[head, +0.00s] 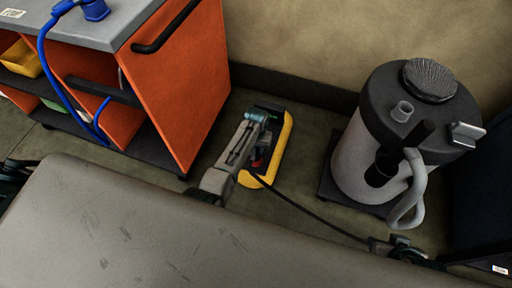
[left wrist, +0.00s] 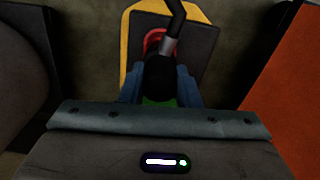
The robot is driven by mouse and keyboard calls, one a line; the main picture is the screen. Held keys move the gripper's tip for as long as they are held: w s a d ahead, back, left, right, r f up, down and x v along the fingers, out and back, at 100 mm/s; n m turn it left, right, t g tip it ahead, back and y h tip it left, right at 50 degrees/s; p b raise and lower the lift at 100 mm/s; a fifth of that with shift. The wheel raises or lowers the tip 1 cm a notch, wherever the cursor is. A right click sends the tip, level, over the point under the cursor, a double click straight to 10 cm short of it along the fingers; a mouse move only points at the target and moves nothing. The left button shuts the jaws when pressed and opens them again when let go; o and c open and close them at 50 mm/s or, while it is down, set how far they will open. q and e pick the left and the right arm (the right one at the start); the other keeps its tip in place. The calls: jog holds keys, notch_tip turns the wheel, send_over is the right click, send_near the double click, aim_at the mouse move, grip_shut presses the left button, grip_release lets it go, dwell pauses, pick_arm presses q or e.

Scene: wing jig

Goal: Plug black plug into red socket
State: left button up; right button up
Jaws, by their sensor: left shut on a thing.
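My left gripper (head: 256,118) reaches down over a yellow-edged black unit (head: 284,140) on the floor. In the left wrist view its blue fingers (left wrist: 160,88) are shut on the black plug (left wrist: 158,72), with a grey collar and black cable at its far end. The red socket (left wrist: 151,42) shows as a red ring just beyond the plug, partly covered by it. I cannot tell whether the plug is seated or only in front of it. In the head view the gripper mostly hides plug and socket. A part of my right arm (head: 402,250) shows at lower right; its jaws are unclear.
A large grey scratched surface (head: 130,225) fills the foreground. An orange cabinet (head: 185,80) stands at left and a grey drum vacuum (head: 370,165) at right. A black cable (head: 310,212) runs along the floor from the unit to the lower right. Some floor is free between them.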

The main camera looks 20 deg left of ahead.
pick_arm(q)
jog(key=shift+f+b, duration=0.45)
jog(key=shift+f, duration=0.6)
jog(key=o, duration=1)
